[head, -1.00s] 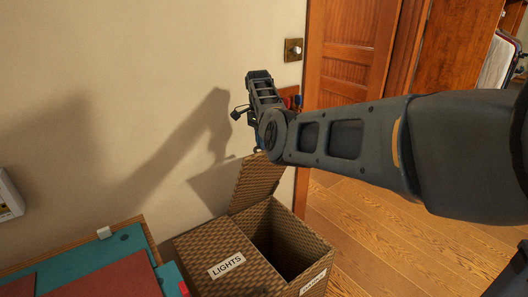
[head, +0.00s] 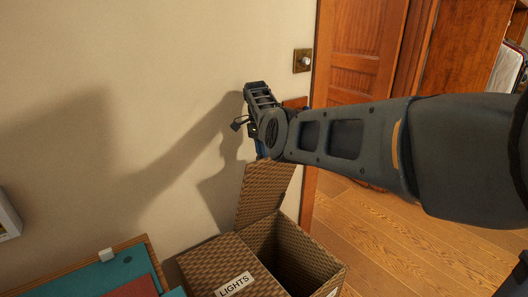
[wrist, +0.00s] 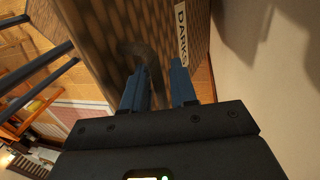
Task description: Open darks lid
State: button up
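The woven brown hamper (head: 316,256) stands below my arm in the head view. Its darks lid (head: 264,192) is raised steeply toward the wall, and the right compartment is open and dark inside. The lights lid (head: 221,262), labelled LIGHTS, is down. In the wrist view a woven panel with a DARKS label (wrist: 181,30) lies beyond my gripper (wrist: 160,84). The blue fingers are apart, with the panel visible through the gap. Whether they touch it is unclear. In the head view my forearm mostly hides the gripper, near the raised lid's top edge.
The wall (head: 150,100) is close behind the hamper, with a light switch (head: 303,61). A wooden door (head: 360,60) is at right, above open wood floor (head: 400,230). A teal-and-red surface (head: 125,270) sits at lower left.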

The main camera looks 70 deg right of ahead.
jog(key=shift+o, duration=0.8)
jog(key=shift+d+r, duration=0.1)
jog(key=shift+r, duration=0.1)
jog(key=shift+r, duration=0.1)
jog(key=a+b+v, duration=0.1)
jog(key=v, duration=0.6)
jog(key=shift+d+r, duration=0.3)
jog(key=shift+d, duration=0.2)
